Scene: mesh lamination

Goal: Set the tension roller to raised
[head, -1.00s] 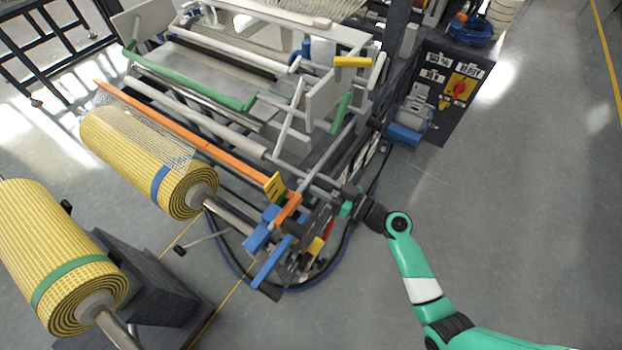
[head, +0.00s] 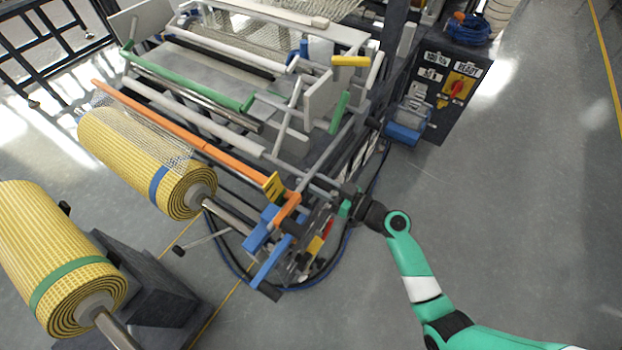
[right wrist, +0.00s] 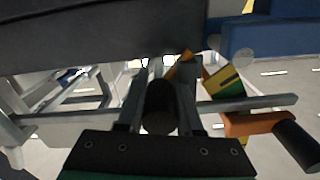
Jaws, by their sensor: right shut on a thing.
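The machine's front carries an orange bar (head: 190,140) with a yellow label (head: 273,186) at its right end and a short orange lever with a dark grip (head: 292,228). In the right wrist view the orange lever (right wrist: 250,124) and its dark grip (right wrist: 297,145) stand right of my gripper, apart from it. A pale roller (head: 200,118) runs behind the orange bar. Which one is the tension roller I cannot tell. My right gripper (head: 347,200) is at the machine's right front corner. In the wrist view it (right wrist: 160,110) is shut on a dark round knob (right wrist: 160,103). My left gripper is not in view.
A yellow mesh roll (head: 125,150) hangs at the front left, and another (head: 60,260) sits on a dark stand. A blue bar (head: 272,262) juts out below the lever. A control box (head: 455,90) stands behind right. The floor at right is clear.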

